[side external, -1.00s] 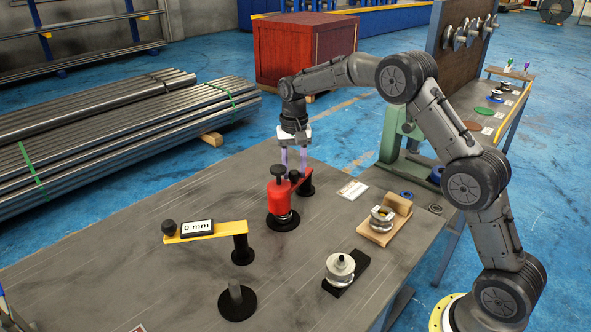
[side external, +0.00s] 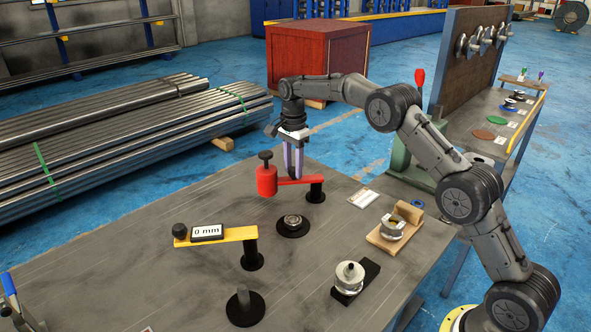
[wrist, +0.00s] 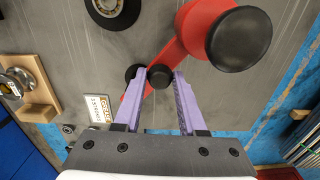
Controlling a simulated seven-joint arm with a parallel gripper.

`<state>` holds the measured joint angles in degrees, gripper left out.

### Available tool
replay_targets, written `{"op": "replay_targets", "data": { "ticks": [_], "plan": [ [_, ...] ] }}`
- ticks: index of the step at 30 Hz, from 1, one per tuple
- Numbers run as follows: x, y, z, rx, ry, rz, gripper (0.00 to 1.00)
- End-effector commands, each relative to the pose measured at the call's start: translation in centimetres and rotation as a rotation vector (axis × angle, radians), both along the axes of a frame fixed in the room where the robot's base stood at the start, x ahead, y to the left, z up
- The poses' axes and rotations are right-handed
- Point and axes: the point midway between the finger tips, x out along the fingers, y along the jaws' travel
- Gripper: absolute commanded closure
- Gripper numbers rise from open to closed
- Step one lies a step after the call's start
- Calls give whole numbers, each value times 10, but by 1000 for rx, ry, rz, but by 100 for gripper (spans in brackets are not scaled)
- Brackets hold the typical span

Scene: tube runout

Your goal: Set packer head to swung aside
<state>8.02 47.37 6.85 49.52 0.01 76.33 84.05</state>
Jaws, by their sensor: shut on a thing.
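The packer head is a red cylinder (side external: 267,181) with a black knob on top, carried on a red arm (side external: 300,181) from a black post (side external: 315,190). It hangs behind and left of a round black base (side external: 293,228), clear of it. A ring-shaped metal part (side external: 292,220) sits uncovered on that base. My gripper (side external: 293,175) points down over the red arm. In the wrist view, my gripper (wrist: 160,78) is shut on a small black knob (wrist: 160,76) on the arm. The red head (wrist: 204,25) shows at upper right there, and the ring part (wrist: 108,6) at the top edge.
A yellow arm (side external: 232,235) with a gauge reading 0 mm (side external: 207,232) stands at front left. The back left tabletop is bare.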

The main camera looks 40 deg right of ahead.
Motion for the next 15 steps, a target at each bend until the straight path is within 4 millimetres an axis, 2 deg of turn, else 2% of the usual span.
{"op": "replay_targets", "data": {
  "ticks": [6,15],
  "plan": [
    [9,-9,2,-1,-6,-171,100],
    [15,-17,2,-2,-6,-322,100]
  ]
}}
